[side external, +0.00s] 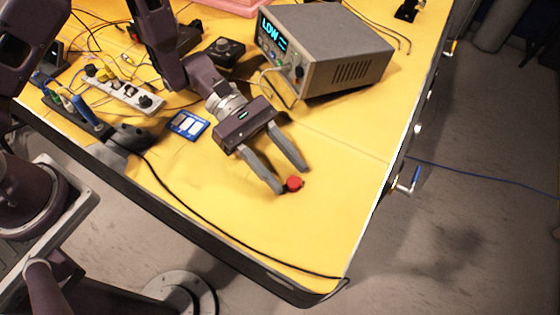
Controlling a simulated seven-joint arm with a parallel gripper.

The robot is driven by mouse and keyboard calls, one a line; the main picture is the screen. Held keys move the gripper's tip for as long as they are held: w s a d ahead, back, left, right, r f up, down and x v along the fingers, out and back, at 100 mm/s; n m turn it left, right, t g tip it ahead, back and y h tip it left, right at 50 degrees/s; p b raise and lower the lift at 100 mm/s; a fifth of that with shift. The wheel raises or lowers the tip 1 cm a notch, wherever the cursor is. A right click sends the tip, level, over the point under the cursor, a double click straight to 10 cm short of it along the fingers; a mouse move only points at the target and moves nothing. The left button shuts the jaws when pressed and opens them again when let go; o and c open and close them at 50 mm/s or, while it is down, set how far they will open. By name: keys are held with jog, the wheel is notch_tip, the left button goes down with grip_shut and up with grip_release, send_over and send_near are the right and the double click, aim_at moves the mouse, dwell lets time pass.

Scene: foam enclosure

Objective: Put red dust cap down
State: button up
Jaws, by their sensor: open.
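The red dust cap (294,184) is a small red round piece near the front right part of the yellow table. My gripper (292,180) reaches down over the table from the upper left, with its two grey fingers spread apart. The cap is at the tip of the left finger, and the right fingertip is a little above it in the picture. The cap appears to rest on the table. I cannot tell whether it touches the finger.
A grey bench instrument (325,52) with a lit display stands behind my gripper. A blue card (188,125) and a white power strip (125,92) with plugs lie to the left. A black cable (200,222) runs along the front edge. The yellow table (340,215) is clear around the cap.

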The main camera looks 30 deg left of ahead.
jog(key=v, duration=1.2)
jog(key=shift+r, duration=0.15)
jog(key=s+a+r+m+t+y, duration=0.2)
jog(key=s+a+r+m+y, duration=0.2)
jog(key=s+r+m+y, duration=0.1)
jog(key=s+a+r+m+t+y, duration=0.3)
jog(key=s+a+r+m+y, duration=0.2)
jog(key=s+r+m, duration=0.2)
notch_tip(320, 180, up, 3)
jog(key=shift+s+a+f+m+y, duration=0.2)
jog(key=shift+s+m+y, duration=0.1)
jog(key=shift+s, duration=0.45)
jog(key=shift+o, duration=0.7)
jog(key=s+a+r+m+t+y, duration=0.2)
jog(key=s+a+t, duration=0.1)
jog(key=a+t, duration=0.1)
jog(key=shift+a+r+y, duration=0.25)
jog(key=shift+a+y, duration=0.05)
jog(key=shift+a, duration=0.35)
